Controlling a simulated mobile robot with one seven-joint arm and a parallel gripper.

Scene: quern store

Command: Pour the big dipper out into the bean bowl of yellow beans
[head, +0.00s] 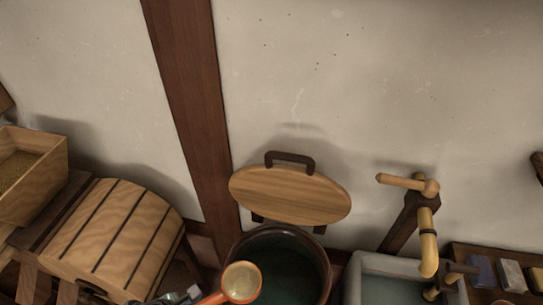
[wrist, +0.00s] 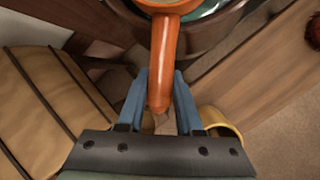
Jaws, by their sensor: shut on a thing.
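The dipper (head: 241,282) has an orange handle and a round cup with a pale tan inside. In the head view its cup is over the left part of the open dark vat (head: 323,262); I cannot tell whether it holds anything. In the wrist view my gripper (wrist: 160,100) has its blue fingers closed on the end of the orange handle (wrist: 164,60), and the cup is cut off by the top edge. In the head view only a bit of my gripper (head: 180,296) shows at the bottom. I make out no bowl of yellow beans in either view.
The vat's wooden lid (head: 290,194) leans upright behind it. A slatted wooden drum (head: 115,235) and a wooden box (head: 30,175) stand left. A grey basin (head: 355,285) with a bamboo spout (head: 428,240) stands right. A yellow round thing (wrist: 222,120) is beside my right finger.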

